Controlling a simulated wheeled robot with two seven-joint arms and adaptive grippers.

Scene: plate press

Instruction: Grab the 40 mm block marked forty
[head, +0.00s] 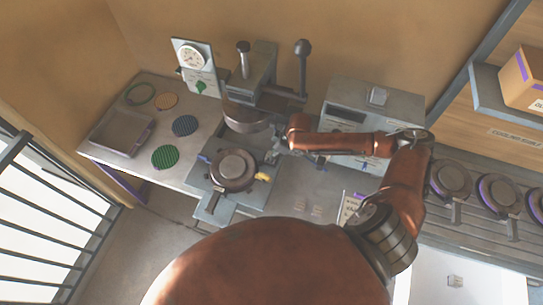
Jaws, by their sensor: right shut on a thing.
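My right gripper (271,157) reaches in from the right, beside the press and just behind and to the right of the round plate in its lower tooling. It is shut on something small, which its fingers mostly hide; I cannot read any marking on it. I cannot make out the number forty anywhere. My left gripper is not in view.
The press (250,75) stands at the back with a lever (303,70). Its round plate (233,170) is in front. A grey tray (121,134) and green disc (165,156) are left. A grey box (367,110) stands behind my arm; round plates (452,178) line the right.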

